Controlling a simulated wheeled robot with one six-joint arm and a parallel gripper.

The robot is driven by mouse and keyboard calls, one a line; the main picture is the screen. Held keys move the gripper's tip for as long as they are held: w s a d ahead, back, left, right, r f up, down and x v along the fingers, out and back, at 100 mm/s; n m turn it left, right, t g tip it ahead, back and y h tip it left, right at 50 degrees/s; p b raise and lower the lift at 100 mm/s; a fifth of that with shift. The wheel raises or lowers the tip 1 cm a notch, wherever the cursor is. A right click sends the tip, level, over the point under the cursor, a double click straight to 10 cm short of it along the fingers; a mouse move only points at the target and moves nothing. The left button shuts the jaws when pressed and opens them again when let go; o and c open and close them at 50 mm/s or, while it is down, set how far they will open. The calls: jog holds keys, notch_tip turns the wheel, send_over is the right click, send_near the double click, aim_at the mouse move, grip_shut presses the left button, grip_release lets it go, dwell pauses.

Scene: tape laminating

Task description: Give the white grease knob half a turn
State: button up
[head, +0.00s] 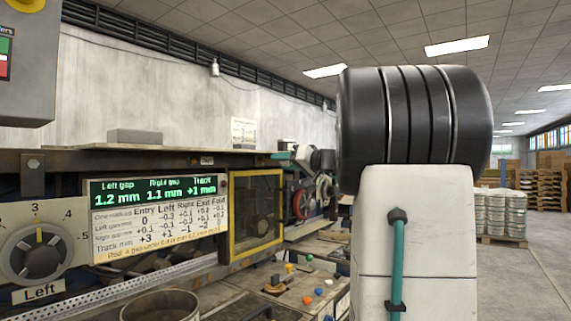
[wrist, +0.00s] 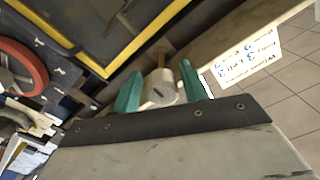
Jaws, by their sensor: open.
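The white grease knob (wrist: 160,90) shows in the wrist view as a short pale cylinder with a dark slot mark on its face. A brownish stem runs up behind it. My gripper (wrist: 161,80) is open, with one teal finger on the left of the knob and one on the right. The knob lies between the fingers; I cannot tell whether either touches it. In the head view my gripper (head: 283,155) is small and partly seen beyond the machine's top edge, and I cannot make out the knob there.
A yellow-framed panel (wrist: 88,62) and a red wheel (wrist: 22,68) are left of the knob in the wrist view. A handwritten note (wrist: 253,55) hangs at right. In the head view a display (head: 154,190) and the Left dial (head: 38,252) face me.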

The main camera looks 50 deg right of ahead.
jog(key=shift+a+r, duration=0.1)
jog(key=shift+r, duration=0.1)
jog(key=n, duration=0.3)
jog(key=shift+n, duration=1.2)
jog(key=shift+s+f+n, duration=0.1)
jog(key=shift+s+n, duration=0.1)
jog(key=shift+n, duration=0.4)
jog(key=s, duration=0.8)
jog(key=s+a+f+m+g+y, duration=0.2)
jog(key=a+f+m+g, duration=0.6)
jog(key=a+f, duration=1.1)
notch_tip(320, 180, down, 3)
jog(key=s+g, duration=0.1)
jog(key=g, duration=0.1)
jog(key=shift+s+g, duration=0.15)
jog(key=shift+g, duration=0.25)
